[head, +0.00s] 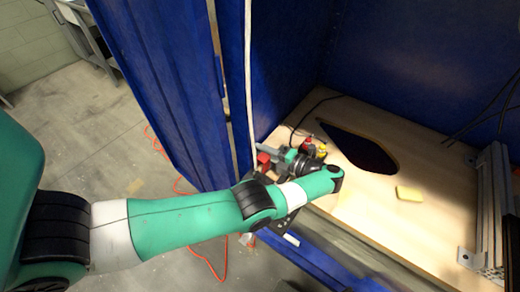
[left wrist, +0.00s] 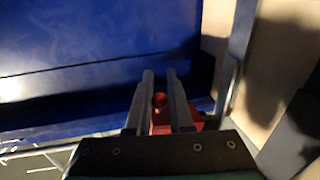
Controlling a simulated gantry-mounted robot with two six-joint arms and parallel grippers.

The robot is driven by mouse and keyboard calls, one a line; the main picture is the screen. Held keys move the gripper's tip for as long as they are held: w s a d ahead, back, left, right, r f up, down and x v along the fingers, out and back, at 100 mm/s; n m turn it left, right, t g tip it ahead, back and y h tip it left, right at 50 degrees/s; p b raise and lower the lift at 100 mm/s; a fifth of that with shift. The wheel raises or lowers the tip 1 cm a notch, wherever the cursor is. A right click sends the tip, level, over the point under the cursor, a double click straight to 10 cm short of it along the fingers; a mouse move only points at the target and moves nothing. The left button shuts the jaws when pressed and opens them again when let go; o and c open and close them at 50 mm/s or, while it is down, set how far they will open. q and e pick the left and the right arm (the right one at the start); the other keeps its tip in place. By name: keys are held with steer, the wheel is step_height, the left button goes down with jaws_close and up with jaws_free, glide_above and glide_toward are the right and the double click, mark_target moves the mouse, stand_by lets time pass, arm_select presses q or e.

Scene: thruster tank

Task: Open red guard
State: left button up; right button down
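In the left wrist view, a red part (left wrist: 190,115), which may be the guard, lies behind my left gripper's fingers. A small round red piece (left wrist: 159,99) shows in the gap between them. My left gripper (left wrist: 159,75) has its two grey fingers parallel and a little apart, with nothing visibly clamped. Whether a finger touches the red part cannot be told. In the head view my left arm reaches right to the panel edge, and its gripper is mostly hidden by the wrist. A red block (head: 264,159) shows just left of the wrist. My right gripper is out of view.
A blue panel (head: 180,80) stands left of the wrist. A metal frame (head: 492,210) stands at the far right. A red cord (head: 190,250) lies on the floor.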

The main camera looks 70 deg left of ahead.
arm_select(q)
jaws_close()
stand_by(0.9)
